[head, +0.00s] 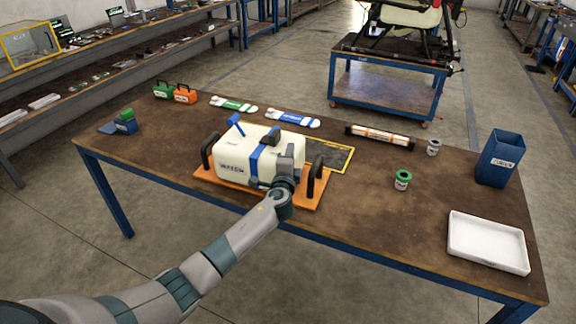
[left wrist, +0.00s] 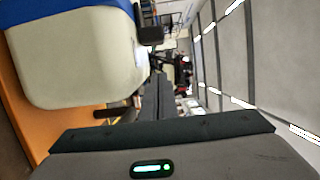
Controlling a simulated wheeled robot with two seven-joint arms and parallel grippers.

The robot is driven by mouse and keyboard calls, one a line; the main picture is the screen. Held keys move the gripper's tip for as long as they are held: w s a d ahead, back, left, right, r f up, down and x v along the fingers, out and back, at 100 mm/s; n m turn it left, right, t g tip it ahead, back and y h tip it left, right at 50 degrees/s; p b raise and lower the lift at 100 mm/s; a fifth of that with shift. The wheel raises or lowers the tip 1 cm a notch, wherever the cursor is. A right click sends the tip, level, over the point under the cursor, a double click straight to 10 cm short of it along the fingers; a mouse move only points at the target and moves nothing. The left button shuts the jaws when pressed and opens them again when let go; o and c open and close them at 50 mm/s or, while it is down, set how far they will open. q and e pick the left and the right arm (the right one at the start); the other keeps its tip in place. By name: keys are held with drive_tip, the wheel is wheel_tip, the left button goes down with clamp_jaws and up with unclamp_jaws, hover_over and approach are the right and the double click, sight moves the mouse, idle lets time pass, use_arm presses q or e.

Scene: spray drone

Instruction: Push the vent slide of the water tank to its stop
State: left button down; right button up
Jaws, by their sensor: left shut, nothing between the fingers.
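The water tank (head: 232,158) is a cream box with a blue strap, strapped on an orange base (head: 222,187) with upright black handles. A blue lever (head: 236,122) and a dark fitting (head: 270,138) stand on its top. I cannot make out for sure which part is the vent slide. My left gripper (head: 290,152) is shut and empty at the tank's right end, hiding part of that end. In the left wrist view the tank (left wrist: 85,65) is at the left, the shut fingers (left wrist: 157,80) point past its side, and a black part (left wrist: 150,35) juts out from it. My right gripper is not in view.
The table between tank and tray is mostly clear.

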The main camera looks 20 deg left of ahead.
use_arm(q)
drive_tip(key=b+v, duration=0.1)
drive_tip(key=v, duration=0.6)
drive_tip(key=shift+w, duration=0.1)
idle(0.5)
